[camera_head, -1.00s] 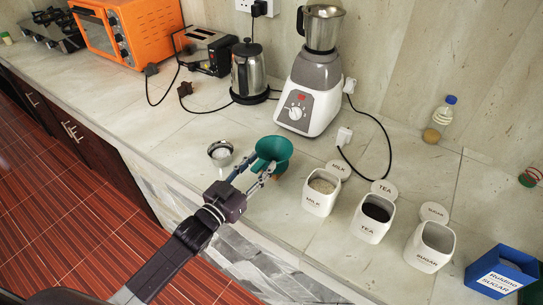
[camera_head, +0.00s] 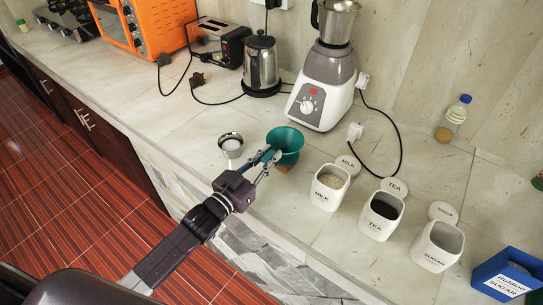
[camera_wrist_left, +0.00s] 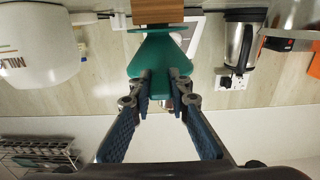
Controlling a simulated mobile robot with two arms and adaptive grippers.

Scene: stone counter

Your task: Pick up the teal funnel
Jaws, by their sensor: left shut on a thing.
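In the left wrist view, which is upside down, the fingertips (camera_wrist_left: 160,88) press against the teal funnel (camera_wrist_left: 158,55). A brown wooden block (camera_wrist_left: 165,11) shows at its narrow end; whether the funnel touches it is hard to tell. My right gripper is not in view.
White MILK (camera_head: 327,196), TEA (camera_head: 378,224) and SUGAR (camera_head: 434,254) canisters stand to the right. A blender (camera_head: 318,98) and a kettle (camera_head: 261,68) stand behind. The counter's front edge is near.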

